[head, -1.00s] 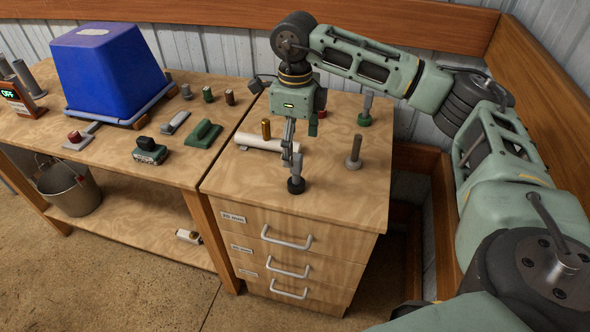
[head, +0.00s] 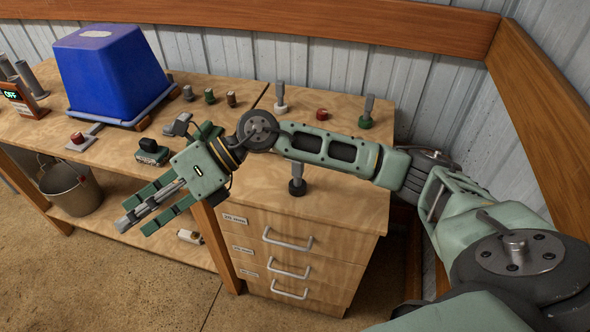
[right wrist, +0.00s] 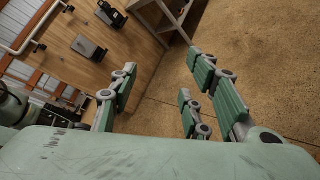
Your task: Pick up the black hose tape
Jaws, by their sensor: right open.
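No object in these frames is clearly marked as the black hose tape. A grey post with a round black foot (head: 297,186) stands upright on the drawer cabinet top in the head view; I cannot tell if this is it. My right gripper (head: 135,214) hangs in front of the workbench's front edge, left of the cabinet and well apart from that post. Its fingers are spread and empty. In the right wrist view the open fingers (right wrist: 170,85) have bare floor between them. My right arm hides part of the cabinet top. My left gripper is not in view.
A blue bin (head: 108,72) stands upside down on the workbench (head: 60,126). A black and green device (head: 151,152) and small cylinders (head: 210,96) are near it. A metal bucket (head: 70,188) sits below.

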